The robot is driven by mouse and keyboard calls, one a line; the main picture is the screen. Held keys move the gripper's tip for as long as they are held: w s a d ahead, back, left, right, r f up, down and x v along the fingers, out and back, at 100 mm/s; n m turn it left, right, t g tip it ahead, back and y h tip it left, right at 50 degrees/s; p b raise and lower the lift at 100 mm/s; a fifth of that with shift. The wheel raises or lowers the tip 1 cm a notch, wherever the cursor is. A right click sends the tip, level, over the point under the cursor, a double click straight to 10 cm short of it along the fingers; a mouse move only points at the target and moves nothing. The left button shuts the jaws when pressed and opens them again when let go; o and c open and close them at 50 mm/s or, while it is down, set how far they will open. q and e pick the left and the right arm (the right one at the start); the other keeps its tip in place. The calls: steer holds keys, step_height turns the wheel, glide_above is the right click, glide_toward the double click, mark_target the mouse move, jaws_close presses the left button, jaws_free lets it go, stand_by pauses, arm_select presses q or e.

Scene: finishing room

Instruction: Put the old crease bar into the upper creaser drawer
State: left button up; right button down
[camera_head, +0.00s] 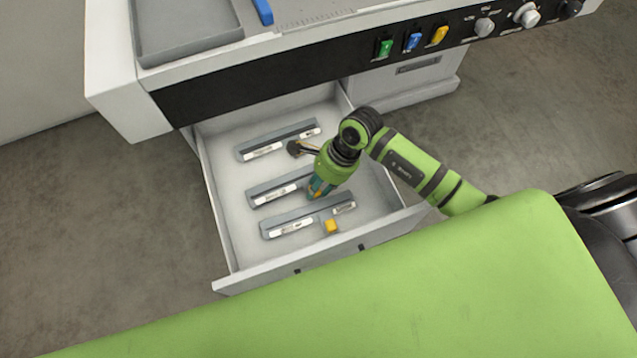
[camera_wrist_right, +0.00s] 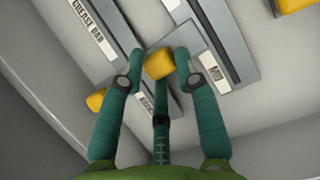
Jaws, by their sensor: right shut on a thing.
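The open creaser drawer (camera_head: 234,228) holds three grey bars with white labels. The back bar (camera_head: 277,140) and the front bar (camera_head: 308,216) lie roughly parallel to the middle bar (camera_head: 279,188). My right gripper (camera_head: 317,190) reaches down into the drawer at the middle bar's right end, hiding that end. In the right wrist view its teal fingers (camera_wrist_right: 160,68) are shut on a yellow grip (camera_wrist_right: 158,64), seemingly the middle bar's. A neighbouring bar there reads "CREASE BAR" (camera_wrist_right: 92,30). I cannot read which bar is the old one. My left gripper is not in view.
The creaser (camera_head: 270,85) stands above the drawer, with coloured switches and knobs on its front. A grey tray (camera_head: 185,30) and a blue object (camera_head: 263,11) lie on top. The front bar's yellow grip (camera_head: 331,226) is near the drawer's front wall. Bare drawer floor shows between bars.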

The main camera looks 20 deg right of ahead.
steer(key=c, duration=1.3)
jaws_free()
steer(key=shift+s+d+f, duration=0.15)
steer(key=shift+d+f, duration=0.1)
steer(key=shift+f, duration=0.15)
steer(key=o, duration=0.5)
steer(key=shift+r, duration=0.1)
steer(key=shift+a, duration=0.1)
steer(key=shift+r, duration=0.15)
steer(key=v, duration=1.1)
steer(key=shift+r, duration=0.35)
